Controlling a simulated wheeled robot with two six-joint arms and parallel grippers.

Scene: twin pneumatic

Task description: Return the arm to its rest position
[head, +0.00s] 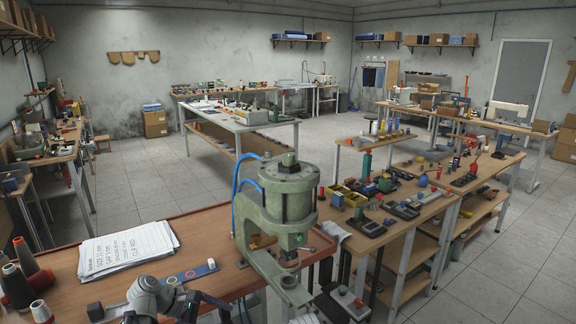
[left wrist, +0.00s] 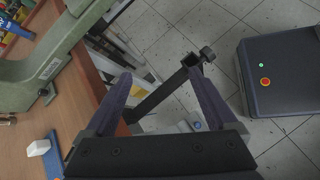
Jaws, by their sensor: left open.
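My left arm (head: 155,297) comes in at the bottom of the head view, low over the front of the wooden bench. In the left wrist view my left gripper (left wrist: 160,92) is open, its two dark fingers spread wide with nothing between them. Behind the fingers are a black bar with a knob (left wrist: 185,75) and the tiled floor. My right arm and gripper are not in view.
A green press (head: 290,200) with blue hoses stands on the bench (head: 205,228). A stack of papers (head: 130,247), thread cones (head: 24,256), a blue strip (head: 200,271) and a white block (head: 95,311) are close to my arm. A button box (head: 349,300) is right of the press.

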